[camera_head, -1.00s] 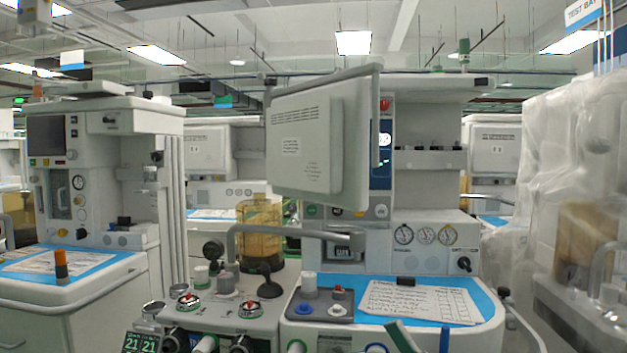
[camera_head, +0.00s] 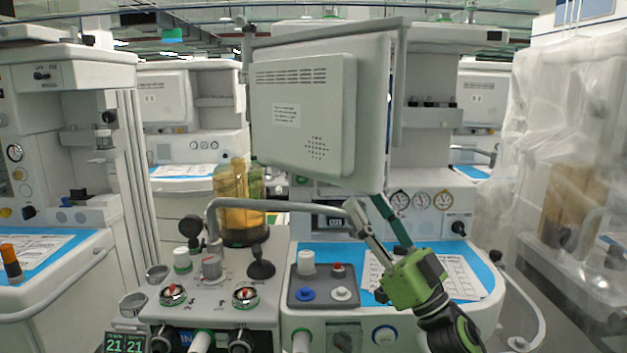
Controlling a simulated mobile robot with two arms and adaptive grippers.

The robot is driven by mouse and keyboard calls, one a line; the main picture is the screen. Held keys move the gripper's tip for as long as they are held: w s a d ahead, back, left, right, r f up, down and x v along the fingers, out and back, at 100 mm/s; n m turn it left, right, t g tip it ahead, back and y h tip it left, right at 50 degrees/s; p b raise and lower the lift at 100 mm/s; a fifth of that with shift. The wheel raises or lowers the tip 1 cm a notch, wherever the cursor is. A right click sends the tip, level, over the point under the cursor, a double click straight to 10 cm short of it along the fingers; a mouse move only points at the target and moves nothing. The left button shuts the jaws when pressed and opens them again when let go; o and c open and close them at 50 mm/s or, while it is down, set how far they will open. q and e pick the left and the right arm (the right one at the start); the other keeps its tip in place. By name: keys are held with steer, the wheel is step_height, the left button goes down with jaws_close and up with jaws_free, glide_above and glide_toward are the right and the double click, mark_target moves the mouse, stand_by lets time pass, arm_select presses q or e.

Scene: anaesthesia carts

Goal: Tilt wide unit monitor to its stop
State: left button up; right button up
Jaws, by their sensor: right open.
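The wide unit's monitor (camera_head: 305,115) is a large pale panel with its vented back toward me, tilted in the picture, above the middle cart. My right gripper (camera_head: 363,204) comes up from the lower right, with its green body over the cart's worktop. Its two fingers are apart, with nothing seen between them. They point up and left to the monitor's lower right corner, and one tip overlaps its lower edge. I cannot tell whether it touches. The monitor's screen side is hidden. My left gripper is not in view.
A grey tube handle (camera_head: 275,206) crosses below the monitor, close to my right fingers. The blue worktop (camera_head: 465,285) holds a paper sheet and a grey knob tray (camera_head: 323,287). An amber canister (camera_head: 238,205) stands left. A plastic-draped unit (camera_head: 570,130) is at right.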

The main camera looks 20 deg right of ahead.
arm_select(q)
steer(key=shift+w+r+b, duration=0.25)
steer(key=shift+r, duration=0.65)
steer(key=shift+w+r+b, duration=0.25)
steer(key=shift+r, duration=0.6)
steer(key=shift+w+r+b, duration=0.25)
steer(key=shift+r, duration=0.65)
arm_select(e)
steer(key=shift+w+a+r, duration=0.35)
steer(key=shift+w+a, duration=0.7)
steer(key=shift+w, duration=0.75)
steer(key=shift+w+a+r, duration=0.35)
steer(key=shift+w+a, duration=0.7)
steer(key=shift+w, duration=0.7)
steer(key=shift+w+a+r, duration=0.35)
steer(key=shift+w+a, duration=0.7)
steer(key=shift+w, duration=0.75)
jaws_close()
